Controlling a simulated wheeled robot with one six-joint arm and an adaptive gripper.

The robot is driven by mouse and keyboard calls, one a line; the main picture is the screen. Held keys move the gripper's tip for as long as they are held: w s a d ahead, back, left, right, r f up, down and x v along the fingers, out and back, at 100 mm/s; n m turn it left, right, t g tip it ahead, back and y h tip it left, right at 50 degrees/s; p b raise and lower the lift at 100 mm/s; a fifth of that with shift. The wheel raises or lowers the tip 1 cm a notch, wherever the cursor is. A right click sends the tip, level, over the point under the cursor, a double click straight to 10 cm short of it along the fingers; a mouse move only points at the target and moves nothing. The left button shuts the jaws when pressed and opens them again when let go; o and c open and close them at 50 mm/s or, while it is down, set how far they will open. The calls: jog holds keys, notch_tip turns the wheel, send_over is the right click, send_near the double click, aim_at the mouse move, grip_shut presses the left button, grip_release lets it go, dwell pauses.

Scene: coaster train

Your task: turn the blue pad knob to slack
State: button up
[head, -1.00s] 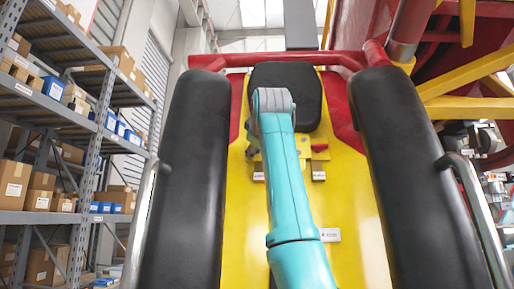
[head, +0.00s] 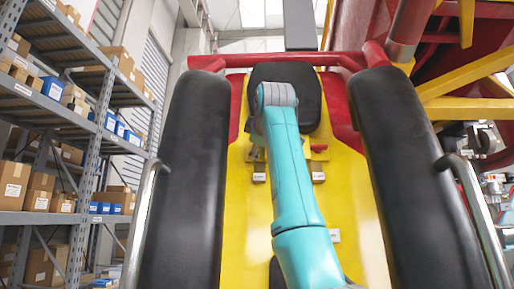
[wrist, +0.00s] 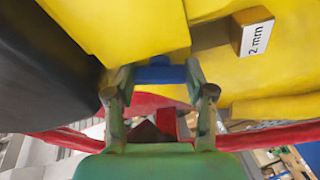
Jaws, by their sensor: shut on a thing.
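The blue pad knob (wrist: 160,74) shows in the wrist view as a short blue bar against the yellow panel (wrist: 120,30). My gripper (wrist: 159,70) has one finger at each end of it and is shut on it. Which setting the knob points to cannot be read. In the head view my teal arm reaches up over the yellow panel (head: 345,200) and hides the blue knob and most of the gripper.
A red knob or lever (head: 319,148) sits just right of my arm. A small tag block reading "2 mm" (wrist: 252,32) stands near the gripper. Black padded side bars (head: 185,180) and (head: 410,170) flank the panel, with a black headrest (head: 309,95) above.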

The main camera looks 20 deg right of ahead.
jog(key=shift+f, duration=0.1)
jog(key=o, duration=0.9)
jog(key=s, duration=0.4)
jog(key=s+r, duration=0.1)
jog(key=s, duration=0.3)
jog(key=s+a+r, duration=0.1)
jog(key=s, duration=0.2)
jog(key=shift+s, duration=0.4)
jog(key=shift+a, duration=0.1)
